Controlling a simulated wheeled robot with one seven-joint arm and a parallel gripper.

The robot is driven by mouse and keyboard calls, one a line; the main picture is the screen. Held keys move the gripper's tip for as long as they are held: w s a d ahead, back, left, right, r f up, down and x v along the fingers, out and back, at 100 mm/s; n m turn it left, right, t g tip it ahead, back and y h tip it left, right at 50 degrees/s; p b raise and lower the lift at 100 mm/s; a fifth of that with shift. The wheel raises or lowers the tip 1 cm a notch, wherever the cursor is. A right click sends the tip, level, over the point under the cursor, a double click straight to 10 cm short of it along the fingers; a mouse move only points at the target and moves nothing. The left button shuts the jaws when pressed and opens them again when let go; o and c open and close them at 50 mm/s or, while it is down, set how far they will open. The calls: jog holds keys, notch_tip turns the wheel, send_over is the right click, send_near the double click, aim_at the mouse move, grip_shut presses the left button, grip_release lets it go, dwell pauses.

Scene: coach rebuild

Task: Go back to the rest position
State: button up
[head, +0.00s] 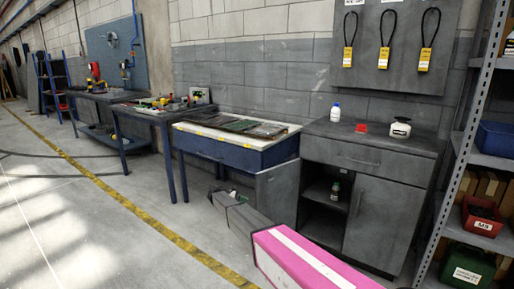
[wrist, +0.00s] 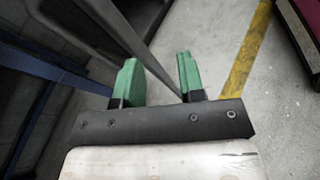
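My gripper (wrist: 158,75) shows in the wrist view as two green fingers on a dark bar, with a pale plate behind it. The fingers stand apart and nothing is held between them. Grey concrete floor and a slanting dark grey post or panel edge show beyond and between them; I cannot tell how close the post is. In the head view I cannot make out the gripper's fingers.
A shelf rack (head: 462,150) stands right. Floor is clear at left, past the yellow line (head: 150,222).

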jog(key=s+d+m+g+y, duration=0.1)
jog(key=s+d+m+y, duration=0.3)
jog(key=s+d, duration=0.95)
jog(key=s+d+r+m+y, duration=0.1)
jog(key=s+d+m+y, duration=0.2)
jog(key=s, duration=0.6)
jog(key=s+d+r+m+y, duration=0.1)
jog(key=s+d+m+y, duration=0.2)
jog(key=s, duration=0.6)
jog(key=s+d+r+m+t+y, duration=0.1)
jog(key=s+d+m+y, duration=0.3)
jog(key=s, duration=0.5)
jog(key=d+r+m, duration=0.1)
jog(key=d+m, duration=0.1)
jog(key=d, duration=0.1)
jog(key=shift+s, duration=0.25)
